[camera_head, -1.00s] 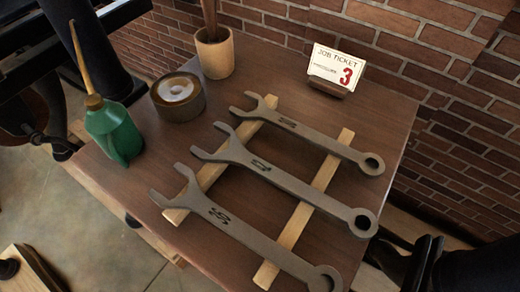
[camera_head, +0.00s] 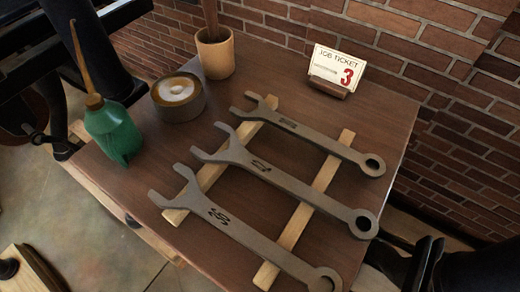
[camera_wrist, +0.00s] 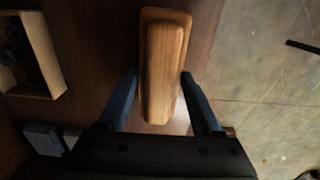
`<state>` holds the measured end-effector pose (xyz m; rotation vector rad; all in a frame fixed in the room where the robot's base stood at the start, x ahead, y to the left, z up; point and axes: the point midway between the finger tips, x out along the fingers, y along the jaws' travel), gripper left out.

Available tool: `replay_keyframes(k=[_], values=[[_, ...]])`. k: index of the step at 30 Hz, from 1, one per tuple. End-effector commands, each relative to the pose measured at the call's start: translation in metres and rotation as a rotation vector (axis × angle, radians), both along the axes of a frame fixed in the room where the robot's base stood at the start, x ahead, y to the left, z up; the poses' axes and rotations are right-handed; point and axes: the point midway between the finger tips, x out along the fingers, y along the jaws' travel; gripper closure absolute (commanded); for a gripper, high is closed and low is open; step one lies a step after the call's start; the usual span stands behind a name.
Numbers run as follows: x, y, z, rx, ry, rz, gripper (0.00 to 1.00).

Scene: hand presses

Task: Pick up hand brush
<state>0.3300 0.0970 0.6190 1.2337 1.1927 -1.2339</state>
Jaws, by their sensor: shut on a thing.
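The hand brush (camera_wrist: 166,66) shows in the wrist view as a long block of light brown wood with rounded ends. It lies lengthwise between the two blue fingers of my gripper (camera_wrist: 159,76). The gripper is shut on the brush's sides near the middle of its length. No bristles show from this angle. Whether the brush is still touching the brown surface under it I cannot tell. I cannot make out the brush or my gripper in the head view.
In the head view a brown table (camera_head: 270,85) holds several wrenches (camera_head: 262,167) on wooden strips, a green oil can (camera_head: 113,132), a round tin (camera_head: 178,97), a wooden cup (camera_head: 215,55) and a job ticket (camera_head: 336,69). A wooden tray (camera_wrist: 37,55) is at left in the wrist view.

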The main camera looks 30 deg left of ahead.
Motion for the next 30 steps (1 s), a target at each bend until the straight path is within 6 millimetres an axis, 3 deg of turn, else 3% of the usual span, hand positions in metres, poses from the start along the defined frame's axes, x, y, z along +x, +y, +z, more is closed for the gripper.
replay_keyframes(k=[8, 20, 26, 30], values=[[0.0, 0.004, 0.008, 0.002, -0.002, 0.0, 1.0], [0.0, 0.004, 0.073, 0.002, -0.003, -0.002, 1.0], [-0.01, 0.044, 0.07, 0.002, -0.001, 0.005, 1.0], [-0.02, 0.081, 0.07, 0.003, 0.0, 0.007, 1.0]])
